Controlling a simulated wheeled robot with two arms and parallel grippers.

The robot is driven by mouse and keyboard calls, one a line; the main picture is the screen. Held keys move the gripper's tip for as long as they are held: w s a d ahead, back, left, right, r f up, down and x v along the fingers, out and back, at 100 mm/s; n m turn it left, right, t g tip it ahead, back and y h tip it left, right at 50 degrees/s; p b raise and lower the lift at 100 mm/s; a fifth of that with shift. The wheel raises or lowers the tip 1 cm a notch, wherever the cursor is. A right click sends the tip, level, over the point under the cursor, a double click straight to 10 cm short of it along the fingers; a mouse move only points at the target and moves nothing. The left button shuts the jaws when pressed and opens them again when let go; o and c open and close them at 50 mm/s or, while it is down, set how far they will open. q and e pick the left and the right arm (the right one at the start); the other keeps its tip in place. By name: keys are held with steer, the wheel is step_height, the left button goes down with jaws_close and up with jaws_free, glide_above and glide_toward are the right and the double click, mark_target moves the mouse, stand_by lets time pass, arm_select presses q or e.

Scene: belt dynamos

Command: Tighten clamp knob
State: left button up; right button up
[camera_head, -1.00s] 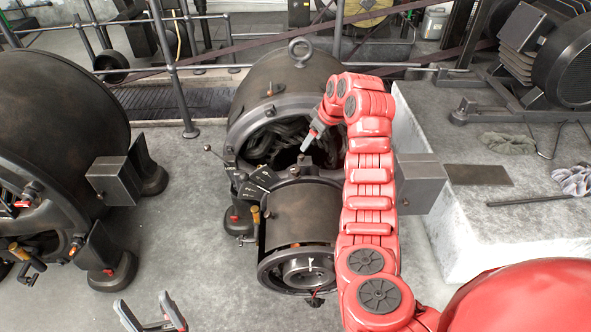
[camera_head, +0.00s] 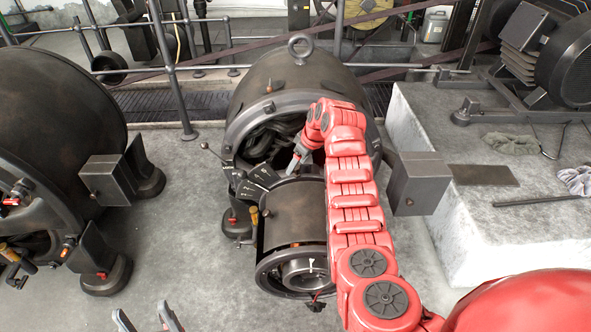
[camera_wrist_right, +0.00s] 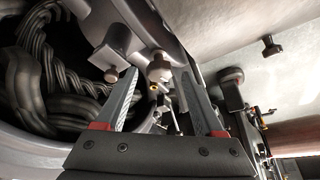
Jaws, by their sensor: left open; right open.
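The dynamo (camera_head: 262,92) stands in the middle, its front frame open over dark windings. My right gripper (camera_head: 293,166) reaches down to the lower part of this opening, above the front drum; its fingertips are small here. In the right wrist view my right gripper (camera_wrist_right: 157,74) is open, fingers apart. A pale cylindrical fitting with a brass-coloured tip (camera_wrist_right: 154,86) shows in the gap between them; contact cannot be told. I cannot tell which is the clamp knob. My left gripper (camera_head: 147,318) is open and empty at the bottom edge.
A second dynamo (camera_head: 55,120) stands at the left, with bare floor (camera_head: 165,250) between the machines. A grey box (camera_head: 416,183) juts out at the dynamo's right, beside a concrete plinth (camera_head: 480,235). A lever and dark plates (camera_head: 262,183) stick out on the drum's left.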

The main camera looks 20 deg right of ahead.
steer(key=shift+x, duration=1.35)
jaws_close()
